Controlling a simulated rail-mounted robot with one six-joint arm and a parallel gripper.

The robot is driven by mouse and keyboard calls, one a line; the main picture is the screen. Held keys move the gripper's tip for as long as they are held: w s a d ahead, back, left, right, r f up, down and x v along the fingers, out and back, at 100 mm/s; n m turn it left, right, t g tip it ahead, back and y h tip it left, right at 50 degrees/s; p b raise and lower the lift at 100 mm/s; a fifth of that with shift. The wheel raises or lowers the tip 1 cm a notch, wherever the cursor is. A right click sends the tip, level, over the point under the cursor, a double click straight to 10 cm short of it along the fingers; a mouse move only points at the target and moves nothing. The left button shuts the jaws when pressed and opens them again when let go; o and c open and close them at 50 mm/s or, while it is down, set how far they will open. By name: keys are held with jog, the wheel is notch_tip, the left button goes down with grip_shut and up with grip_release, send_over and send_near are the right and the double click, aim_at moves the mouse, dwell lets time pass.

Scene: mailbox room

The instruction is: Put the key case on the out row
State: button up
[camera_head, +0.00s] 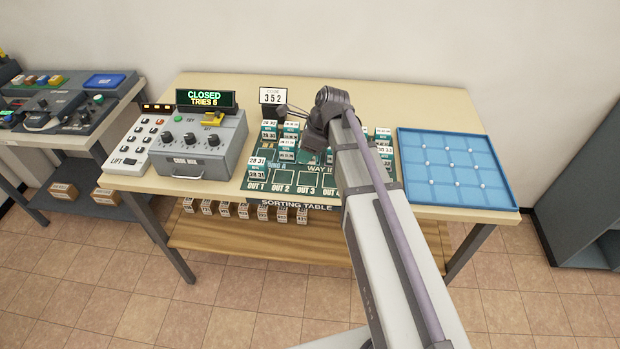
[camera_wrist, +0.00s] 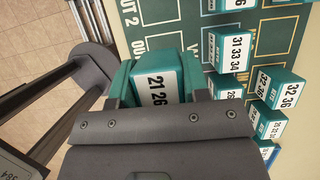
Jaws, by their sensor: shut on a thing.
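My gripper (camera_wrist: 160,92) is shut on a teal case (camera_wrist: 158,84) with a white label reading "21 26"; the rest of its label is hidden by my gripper. In the wrist view it is close to the "OUT" lettering; whether it touches the board is unclear. The dark green board (camera_head: 270,184) has the out row, with OUT 1, OUT 2 and OUT 3 readable along its front edge. Several similar teal cases with number labels stand on it, one (camera_head: 257,163) just behind OUT 1. Which case is the key case cannot be told. My arm hides the board's middle right.
A grey dial box (camera_head: 198,150) and a white button panel (camera_head: 140,143) stand left of the board. The display (camera_head: 206,98) reads "CLOSED TRIES 6". A blue tray (camera_head: 455,167) with small white dots lies at the right.

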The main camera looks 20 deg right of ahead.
aim_at(301, 178)
notch_tip(301, 178, down, 8)
jog(key=b, duration=0.6)
jog(key=shift+f, duration=0.1)
jog(key=shift+r, duration=0.3)
jog(key=shift+f, duration=0.2)
jog(key=o, duration=1)
jog(key=shift+c, duration=0.2)
jog(key=p+v, duration=1.2)
jog(key=v, duration=0.1)
jog(key=s+a+f+n+g+h, duration=0.1)
jog(key=s+a+n+h, duration=0.1)
jog(key=s+n, duration=0.5)
jog(key=s+a+n+h, duration=0.2)
jog(key=s+n, duration=0.6)
jog(key=n, duration=0.7)
jog(key=shift+a+f+g, duration=0.3)
jog(key=shift+f+g, duration=0.1)
